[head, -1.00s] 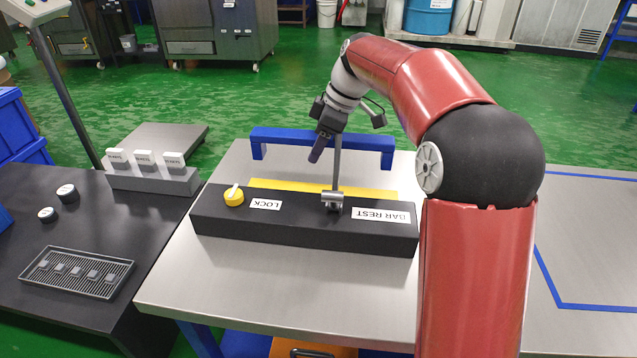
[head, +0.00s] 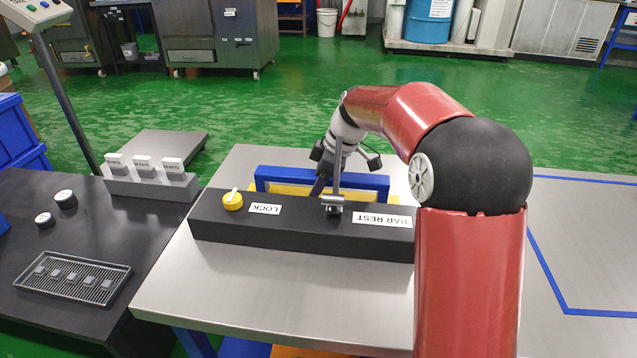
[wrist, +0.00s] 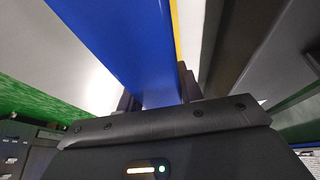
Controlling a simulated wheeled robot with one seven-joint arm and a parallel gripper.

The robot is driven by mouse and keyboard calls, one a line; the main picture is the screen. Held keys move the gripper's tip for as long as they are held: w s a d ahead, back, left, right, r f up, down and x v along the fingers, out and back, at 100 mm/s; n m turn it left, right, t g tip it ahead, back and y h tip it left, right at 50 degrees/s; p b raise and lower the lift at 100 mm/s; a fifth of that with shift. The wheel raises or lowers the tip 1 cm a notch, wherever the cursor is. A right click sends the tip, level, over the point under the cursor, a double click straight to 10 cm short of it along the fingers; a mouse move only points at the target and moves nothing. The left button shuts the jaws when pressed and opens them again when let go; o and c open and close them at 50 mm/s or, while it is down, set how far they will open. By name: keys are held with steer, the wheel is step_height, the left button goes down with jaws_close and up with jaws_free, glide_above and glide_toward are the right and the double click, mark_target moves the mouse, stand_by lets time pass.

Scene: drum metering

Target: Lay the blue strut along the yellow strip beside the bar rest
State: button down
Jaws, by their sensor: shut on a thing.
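The blue strut (head: 368,181) is a long bar with a short leg bent down at each end. My gripper (head: 318,188) is shut on it near its middle. In the wrist view the strut (wrist: 135,45) runs away between the fingers (wrist: 160,92). The strut is low behind the black block (head: 290,232) labelled BAR REST and LOCK, roughly parallel to it. The yellow strip (head: 288,188) shows beneath the strut, and its edge shows beside the strut in the wrist view (wrist: 174,30). The block hides the leg ends, so I cannot tell whether they touch the table.
A metal clamp with an upright grey bar (head: 338,165) stands on the block, close to my gripper. A yellow knob (head: 232,201) is on the block's left. A dark table (head: 90,230) with a slotted tray stands left. The steel table (head: 270,290) is clear in front.

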steer(key=c, duration=0.9)
jaws_free()
steer(key=shift+f, duration=0.1)
steer(key=p+v, duration=0.2)
steer(key=v, duration=1)
steer(key=shift+a, duration=0.1)
steer(key=shift+s, duration=0.15)
